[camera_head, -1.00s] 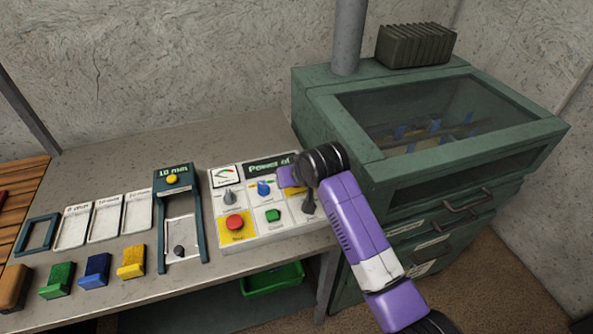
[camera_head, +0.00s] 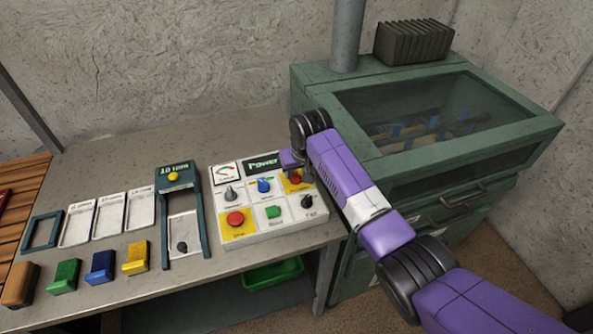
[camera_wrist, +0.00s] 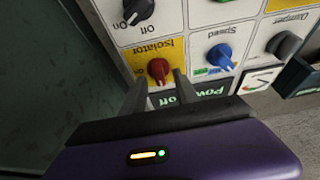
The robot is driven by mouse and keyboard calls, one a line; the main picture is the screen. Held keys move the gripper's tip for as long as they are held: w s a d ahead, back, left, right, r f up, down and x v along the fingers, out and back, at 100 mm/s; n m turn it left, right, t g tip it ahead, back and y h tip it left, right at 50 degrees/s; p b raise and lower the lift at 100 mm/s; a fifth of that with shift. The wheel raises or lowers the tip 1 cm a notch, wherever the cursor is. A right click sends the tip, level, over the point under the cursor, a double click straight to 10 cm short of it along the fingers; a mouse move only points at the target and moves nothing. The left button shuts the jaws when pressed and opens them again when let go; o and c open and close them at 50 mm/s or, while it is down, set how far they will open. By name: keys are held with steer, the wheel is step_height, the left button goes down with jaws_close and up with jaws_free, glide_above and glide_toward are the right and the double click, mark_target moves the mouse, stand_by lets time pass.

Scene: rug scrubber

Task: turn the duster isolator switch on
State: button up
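The isolator switch is a small red knob (camera_wrist: 158,70) on a yellow tile labelled "Isolator", with "On" marked beside it. It belongs to the white control panel (camera_head: 254,226) on the bench. In the head view the red knob (camera_head: 297,178) shows partly, just below my gripper. My gripper (camera_wrist: 161,80) is open, its two fingertips apart with the knob between them in the wrist view. I cannot tell whether either finger touches it. The panel's display (camera_wrist: 190,92) reads "Power off".
Beside the isolator are a blue speed knob (camera_wrist: 220,56) and a black on/off knob (camera_wrist: 138,11). A red button (camera_head: 235,218) and a green button (camera_head: 273,211) are nearby. A green glass-topped cabinet (camera_head: 335,95) stands right of the bench (camera_head: 130,165).

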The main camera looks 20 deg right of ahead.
steer(key=shift+w+f, duration=0.2)
steer(key=shift+f, duration=0.2)
jaws_close()
